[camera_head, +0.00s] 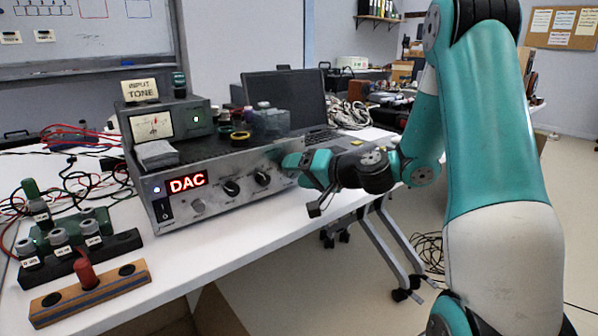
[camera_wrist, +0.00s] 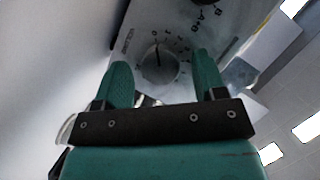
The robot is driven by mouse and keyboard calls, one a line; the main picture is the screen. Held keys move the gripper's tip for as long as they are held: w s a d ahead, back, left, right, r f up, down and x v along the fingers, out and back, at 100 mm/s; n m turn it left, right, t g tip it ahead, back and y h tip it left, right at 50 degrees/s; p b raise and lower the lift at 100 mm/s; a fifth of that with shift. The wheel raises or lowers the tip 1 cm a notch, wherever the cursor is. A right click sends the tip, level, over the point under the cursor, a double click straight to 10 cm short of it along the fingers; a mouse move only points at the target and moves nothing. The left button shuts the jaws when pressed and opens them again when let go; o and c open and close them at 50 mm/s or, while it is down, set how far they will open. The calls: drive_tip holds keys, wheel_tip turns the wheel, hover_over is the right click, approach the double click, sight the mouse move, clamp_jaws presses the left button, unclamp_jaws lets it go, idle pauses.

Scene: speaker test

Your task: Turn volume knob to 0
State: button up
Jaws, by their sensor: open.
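In the head view my gripper (camera_head: 302,168) is at the right end of the silver DAC unit's front panel (camera_head: 215,199), and hides the volume knob there.
A meter box (camera_head: 195,118) stands on the unit. A laptop (camera_head: 290,95) is behind it. Connector blocks (camera_head: 90,290) and cables lie at left.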

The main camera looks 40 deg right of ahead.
drive_tip(key=shift+w, duration=0.15)
drive_tip(key=c, duration=0.9)
drive_tip(key=shift+n+h, duration=0.3)
drive_tip(key=shift+n, duration=0.3)
drive_tip(key=o, duration=0.9)
drive_tip(key=shift+a, duration=0.1)
drive_tip(key=b+v, duration=0.3)
drive_tip(key=v, duration=1.4)
drive_tip(key=shift+s+b, duration=0.2)
drive_tip(key=shift+b, duration=0.1)
drive_tip(key=shift+r, duration=0.15)
